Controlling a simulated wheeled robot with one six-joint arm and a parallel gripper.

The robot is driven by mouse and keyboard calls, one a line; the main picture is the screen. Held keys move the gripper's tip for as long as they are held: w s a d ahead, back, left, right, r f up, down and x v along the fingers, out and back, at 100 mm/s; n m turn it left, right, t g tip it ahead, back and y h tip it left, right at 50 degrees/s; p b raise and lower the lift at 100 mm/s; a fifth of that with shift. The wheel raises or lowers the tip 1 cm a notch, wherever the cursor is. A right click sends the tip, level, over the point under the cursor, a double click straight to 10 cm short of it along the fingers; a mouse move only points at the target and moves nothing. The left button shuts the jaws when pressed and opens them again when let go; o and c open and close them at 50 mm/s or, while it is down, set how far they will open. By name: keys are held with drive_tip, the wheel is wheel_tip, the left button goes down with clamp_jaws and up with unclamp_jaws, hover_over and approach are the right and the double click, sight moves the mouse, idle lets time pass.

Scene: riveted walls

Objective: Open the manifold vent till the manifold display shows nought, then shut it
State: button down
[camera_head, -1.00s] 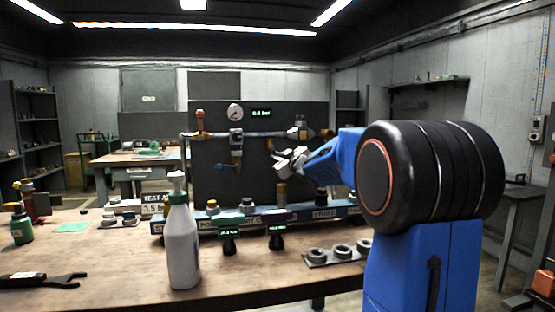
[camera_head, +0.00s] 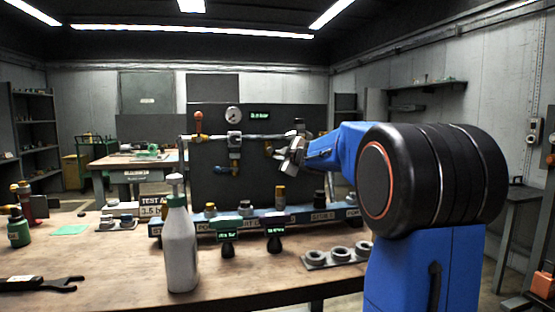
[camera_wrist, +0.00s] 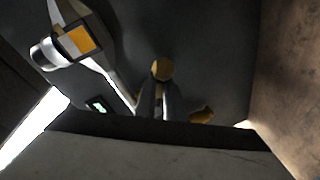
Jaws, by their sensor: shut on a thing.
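The manifold pipe (camera_head: 262,136) runs across the dark panel (camera_head: 210,183) behind the bench, with a round gauge (camera_head: 233,114) above it. The manifold display (camera_head: 259,114) is lit green beside the gauge; its digits are too blurred to read now. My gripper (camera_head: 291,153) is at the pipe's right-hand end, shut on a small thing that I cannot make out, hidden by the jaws. The vent cannot be told for certain. The wrist view shows a round yellow end (camera_wrist: 162,68), a fitting with an orange square (camera_wrist: 78,40) and a small green display (camera_wrist: 97,104).
A white bottle (camera_head: 182,245) stands at the bench's front. A plate of grey rings (camera_head: 340,254) lies right, a black wrench (camera_head: 45,283) left.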

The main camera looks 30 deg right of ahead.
drive_tip(key=n, duration=0.1)
drive_tip(key=d+n+g, duration=0.1)
drive_tip(key=shift+r+n+h, duration=0.25)
drive_tip(key=shift+n+h, duration=0.05)
drive_tip(key=shift+n, duration=0.1)
drive_tip(key=shift+s+r+n, duration=0.1)
drive_tip(key=shift+r+n, duration=0.4)
drive_tip(key=shift+n, duration=0.3)
drive_tip(key=shift+r+h, duration=0.1)
drive_tip(key=shift+h, duration=0.3)
drive_tip(key=c, duration=2.1)
unclamp_jaws()
drive_tip(key=shift+d, duration=0.1)
drive_tip(key=shift+o, duration=1.3)
drive_tip(key=shift+d, duration=0.2)
drive_tip(key=shift+a+r, duration=0.1)
drive_tip(key=shift+a, duration=0.05)
